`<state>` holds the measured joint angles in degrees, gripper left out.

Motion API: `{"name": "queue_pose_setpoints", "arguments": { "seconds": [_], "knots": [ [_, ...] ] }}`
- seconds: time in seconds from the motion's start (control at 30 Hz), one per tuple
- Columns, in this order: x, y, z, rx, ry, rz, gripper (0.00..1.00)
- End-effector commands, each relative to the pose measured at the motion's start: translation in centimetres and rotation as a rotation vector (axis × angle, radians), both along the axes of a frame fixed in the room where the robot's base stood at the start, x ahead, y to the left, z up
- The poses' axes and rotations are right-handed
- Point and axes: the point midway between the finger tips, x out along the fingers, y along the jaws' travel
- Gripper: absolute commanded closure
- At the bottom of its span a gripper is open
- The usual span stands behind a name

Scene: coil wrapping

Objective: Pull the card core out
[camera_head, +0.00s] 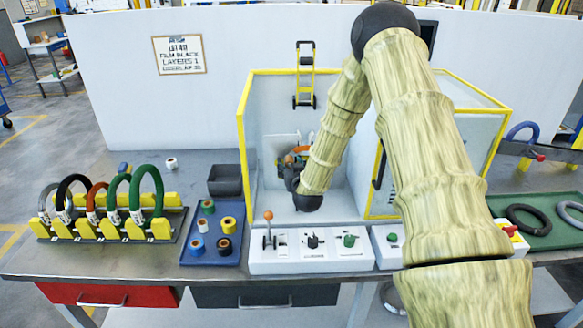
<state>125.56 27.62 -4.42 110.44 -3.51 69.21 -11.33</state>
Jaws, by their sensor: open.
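My arm reaches into a white booth with yellow edges (241,118). My gripper (290,166) is a small dark shape inside it, in front of the wrapping machine (280,146), and it is open. An orange part (299,150) shows just behind and above the gripper. I cannot make out the card core there; the gripper and arm hide much of the machine, and the parts are too small to tell whether the gripper touches anything.
A control panel (262,262) with a lever and knobs lines the booth's front. Left are a blue tray (196,258) of tape rolls, a dark bin (225,180), a small white roll (171,163) and a rack of coils (108,225). A green tray (545,236) with rings lies right.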

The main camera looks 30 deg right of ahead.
Motion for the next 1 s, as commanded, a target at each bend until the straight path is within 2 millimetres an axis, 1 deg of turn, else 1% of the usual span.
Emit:
{"name": "queue_pose_setpoints", "arguments": {
  "seconds": [0.17,0.2,0.27,0.4,0.43,0.57,0.6,0.67,0.7,0.73,1.0],
  "knots": [
    [-0.01,0.00,-0.01,0.000,0.000,0.000,0.46],
    [-0.01,0.00,-0.01,0.000,0.000,0.000,0.53],
    [-0.02,0.00,-0.01,0.000,0.000,0.000,0.64],
    [-0.02,0.00,-0.01,0.000,0.000,0.000,0.89],
    [-0.02,0.00,0.00,0.000,0.000,0.000,0.94],
    [-0.02,0.01,0.00,0.000,0.000,0.000,0.94],
    [-0.02,0.01,0.01,0.000,0.000,0.000,0.79],
    [-0.02,0.01,0.01,0.000,0.000,0.000,0.90],
    [-0.02,0.01,0.01,0.000,0.000,0.000,0.98],
    [-0.02,0.01,0.02,0.000,0.000,0.000,1.00],
    [-0.47,0.31,-0.03,0.001,0.002,0.001,1.00]
  ]
}}
